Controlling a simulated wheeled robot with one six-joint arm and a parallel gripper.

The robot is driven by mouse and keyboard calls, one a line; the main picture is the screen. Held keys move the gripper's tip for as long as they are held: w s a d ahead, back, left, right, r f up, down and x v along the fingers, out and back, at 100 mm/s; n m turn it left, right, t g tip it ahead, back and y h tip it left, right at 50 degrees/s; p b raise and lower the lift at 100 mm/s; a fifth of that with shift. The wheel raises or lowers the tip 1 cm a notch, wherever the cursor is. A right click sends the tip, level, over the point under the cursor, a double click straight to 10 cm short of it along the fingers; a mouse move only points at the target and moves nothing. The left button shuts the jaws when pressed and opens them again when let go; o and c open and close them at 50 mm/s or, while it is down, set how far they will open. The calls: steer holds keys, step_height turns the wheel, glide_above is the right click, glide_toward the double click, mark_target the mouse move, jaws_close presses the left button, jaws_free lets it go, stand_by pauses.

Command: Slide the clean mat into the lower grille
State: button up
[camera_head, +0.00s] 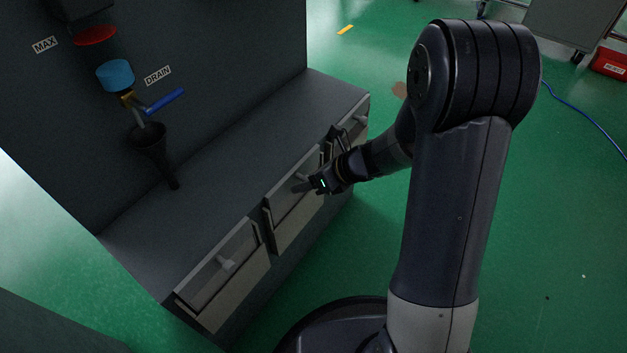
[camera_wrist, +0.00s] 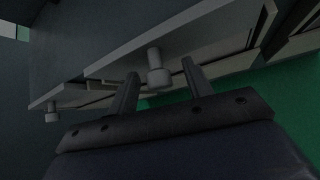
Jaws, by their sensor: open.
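No mat can be told apart for certain in either view, and no grille slots are clear. The dark cabinet (camera_head: 205,185) has a row of pale framed panels with knobs along its front. My gripper (camera_head: 302,186) is at the middle panel (camera_head: 284,212). In the wrist view, my gripper (camera_wrist: 160,68) is open, with its two fingers on either side of a grey knob (camera_wrist: 158,72) on a pale panel (camera_wrist: 190,38). I cannot tell whether the fingers touch the knob. My wrist hides part of the middle panel in the head view.
The left panel (camera_head: 205,292) and right panel (camera_head: 358,122) flank the middle one. Above the ledge are a blue valve handle (camera_head: 165,101), a dark funnel (camera_head: 150,142) and a red disc (camera_head: 95,35). Green floor (camera_head: 370,245) lies open right of the cabinet; a blue cable (camera_head: 585,112) crosses it.

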steer(key=shift+c, duration=0.3)
jaws_close()
steer(key=shift+r, duration=0.1)
steer(key=shift+r+p, duration=2.95)
steer(key=shift+p, duration=0.15)
steer(key=shift+r, duration=0.1)
step_height(320, 180, up, 19)
steer(key=p, duration=1.8)
